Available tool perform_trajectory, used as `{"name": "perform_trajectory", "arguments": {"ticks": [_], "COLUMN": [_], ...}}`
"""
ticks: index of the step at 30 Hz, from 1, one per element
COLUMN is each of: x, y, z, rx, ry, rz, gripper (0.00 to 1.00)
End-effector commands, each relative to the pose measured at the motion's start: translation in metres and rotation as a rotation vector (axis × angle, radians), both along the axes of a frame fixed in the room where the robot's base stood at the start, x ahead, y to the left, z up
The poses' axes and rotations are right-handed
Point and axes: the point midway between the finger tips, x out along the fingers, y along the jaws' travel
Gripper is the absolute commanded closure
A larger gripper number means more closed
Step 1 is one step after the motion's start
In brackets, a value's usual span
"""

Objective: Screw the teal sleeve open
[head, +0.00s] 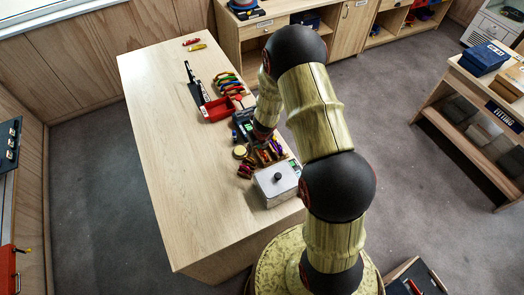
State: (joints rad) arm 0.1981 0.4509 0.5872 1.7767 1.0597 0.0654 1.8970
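In the head view my arm reaches over the right edge of the wooden table (190,225). Its far end comes down among climbing gear near that edge. The fingers of my gripper are too small and too much covered to make out, so I cannot tell whether it is open or shut, or what it touches. I cannot pick out the teal sleeve for sure. A dark grey-green item (243,124) lies just left of the arm's end, and a cluster of small coloured gear (266,155) lies just below it.
A red tray (217,110), a row of coloured gear (228,84) and a black upright strip (194,84) stand farther back. A light box with a black knob (277,184) stands at the near right edge. The table's left and near parts are clear.

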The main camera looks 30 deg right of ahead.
Motion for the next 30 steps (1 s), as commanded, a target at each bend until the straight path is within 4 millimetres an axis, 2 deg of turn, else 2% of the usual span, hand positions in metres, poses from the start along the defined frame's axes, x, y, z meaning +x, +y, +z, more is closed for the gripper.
{"name": "perform_trajectory", "arguments": {"ticks": [13, 25, 30], "x": [0.0, 0.0, 0.0], "y": [0.0, 0.0, -0.007], "z": [0.015, 0.015, 0.016], "rx": [0.001, 0.001, 0.001], "ry": [0.0, 0.0, 0.0], "rz": [0.001, 0.0, 0.0], "gripper": [0.67, 0.67, 0.67]}}
